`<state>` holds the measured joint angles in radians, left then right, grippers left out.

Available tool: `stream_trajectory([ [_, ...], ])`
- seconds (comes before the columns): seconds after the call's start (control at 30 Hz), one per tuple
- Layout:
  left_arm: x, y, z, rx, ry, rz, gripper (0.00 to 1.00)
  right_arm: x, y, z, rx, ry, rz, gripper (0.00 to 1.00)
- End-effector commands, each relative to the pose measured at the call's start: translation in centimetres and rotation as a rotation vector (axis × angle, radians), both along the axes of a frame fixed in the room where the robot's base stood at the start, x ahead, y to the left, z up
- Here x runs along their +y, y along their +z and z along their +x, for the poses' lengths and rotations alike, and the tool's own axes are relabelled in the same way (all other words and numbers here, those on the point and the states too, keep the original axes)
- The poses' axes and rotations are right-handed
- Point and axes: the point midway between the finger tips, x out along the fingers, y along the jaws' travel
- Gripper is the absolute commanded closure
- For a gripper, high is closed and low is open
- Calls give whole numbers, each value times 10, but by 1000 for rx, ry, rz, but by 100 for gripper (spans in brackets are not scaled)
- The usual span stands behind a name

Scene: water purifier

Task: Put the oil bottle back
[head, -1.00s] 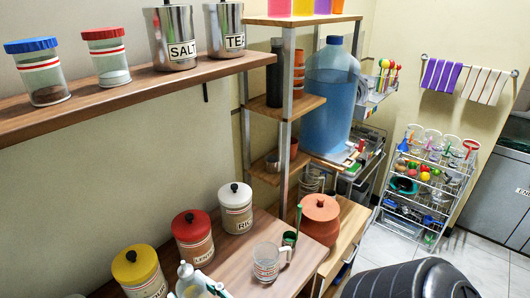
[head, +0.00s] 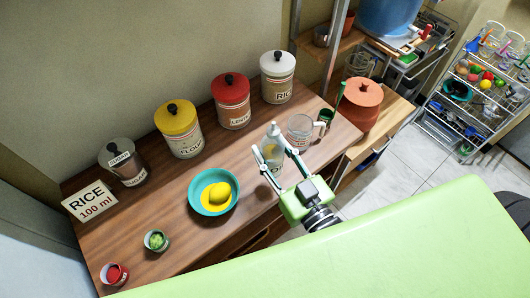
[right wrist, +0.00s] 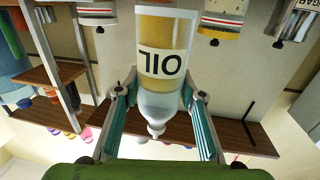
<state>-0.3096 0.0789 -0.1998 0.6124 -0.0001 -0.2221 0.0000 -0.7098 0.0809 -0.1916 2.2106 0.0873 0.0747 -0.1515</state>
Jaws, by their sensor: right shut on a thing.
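The oil bottle (head: 273,135) is a clear bottle with a pale pump-like top and a white label. In the head view it is upright over the right part of the wooden counter (head: 256,208), left of the glass mug. My right gripper (head: 272,160) has one finger on each side of it and is shut on it. In the right wrist view the bottle (right wrist: 165,65) appears upside down, with amber oil and an OIL label, between the two fingers (right wrist: 160,112). Whether its base touches the counter cannot be told. My left gripper is not in view.
The glass mug (head: 300,131) and a green cup (head: 326,118) stand close right of the bottle. Flour (head: 180,130), lentil (head: 232,102) and rice (head: 278,78) jars line the wall. A teal bowl (head: 196,207) with yellow contents is left. Bare counter lies between bowl and bottle.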

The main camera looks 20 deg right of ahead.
Motion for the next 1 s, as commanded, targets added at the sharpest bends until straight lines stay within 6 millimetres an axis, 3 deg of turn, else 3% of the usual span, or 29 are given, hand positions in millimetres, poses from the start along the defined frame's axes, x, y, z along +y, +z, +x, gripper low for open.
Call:
stream_trajectory([
  [0.2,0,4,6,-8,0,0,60,3,-38,31,1,0,0,94],
  [0.47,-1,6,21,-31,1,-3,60,5,-56,45,1,0,0,94],
  [0.63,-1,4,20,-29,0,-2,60,5,-82,44,3,1,-1,94],
  [1.0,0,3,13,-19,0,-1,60,4,-87,44,1,0,0,94],
])
